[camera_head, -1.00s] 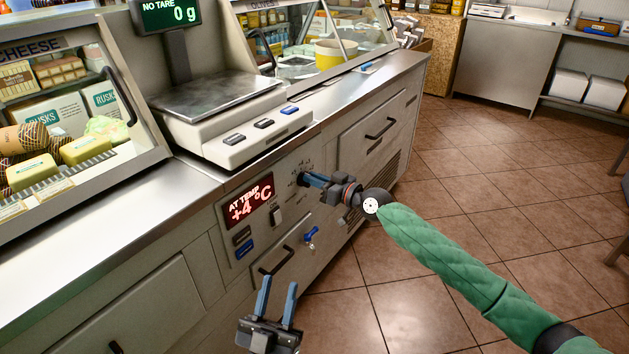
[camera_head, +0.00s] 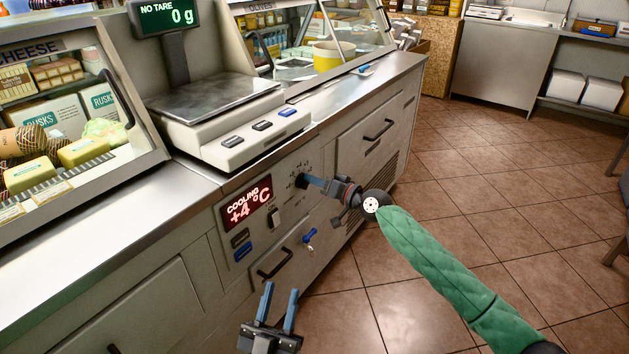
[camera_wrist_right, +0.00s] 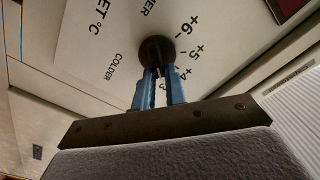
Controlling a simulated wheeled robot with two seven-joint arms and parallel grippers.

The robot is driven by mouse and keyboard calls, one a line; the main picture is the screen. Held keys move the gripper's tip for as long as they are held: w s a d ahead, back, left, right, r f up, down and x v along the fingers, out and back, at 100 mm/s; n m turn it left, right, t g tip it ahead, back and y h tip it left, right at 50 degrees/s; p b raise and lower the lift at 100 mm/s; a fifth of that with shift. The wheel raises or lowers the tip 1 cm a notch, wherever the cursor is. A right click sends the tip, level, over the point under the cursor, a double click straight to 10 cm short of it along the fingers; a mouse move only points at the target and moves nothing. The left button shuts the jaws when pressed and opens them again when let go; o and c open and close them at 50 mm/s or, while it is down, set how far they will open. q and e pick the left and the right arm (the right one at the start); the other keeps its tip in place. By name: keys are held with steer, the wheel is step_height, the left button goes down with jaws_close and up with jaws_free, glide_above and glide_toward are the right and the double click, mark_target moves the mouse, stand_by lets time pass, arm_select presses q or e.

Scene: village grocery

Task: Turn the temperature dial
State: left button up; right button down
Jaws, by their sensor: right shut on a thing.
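The temperature dial (camera_wrist_right: 157,52) is a dark round knob on the counter's front panel (camera_head: 262,238), with a printed scale around it. My right gripper (camera_head: 303,181) is shut on the dial and mostly hides it in the head view. In the right wrist view, its blue fingers (camera_wrist_right: 160,73) sit on the knob; +6, +5 and "COLDER" show around it. The red display (camera_head: 248,204) left of the dial reads "COOLING +4 °C". My left gripper (camera_head: 282,292) is open and empty, low in front of the counter, its fingers pointing up.
A rocker switch (camera_head: 273,217), two buttons and a blue key (camera_head: 309,236) are on the panel near the dial. A drawer handle (camera_head: 275,264) is below. A scale (camera_head: 222,110) stands on the counter above.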

steer(key=shift+d, duration=0.1)
steer(key=c, duration=1.4)
jaws_free()
steer(key=shift+c, duration=0.2)
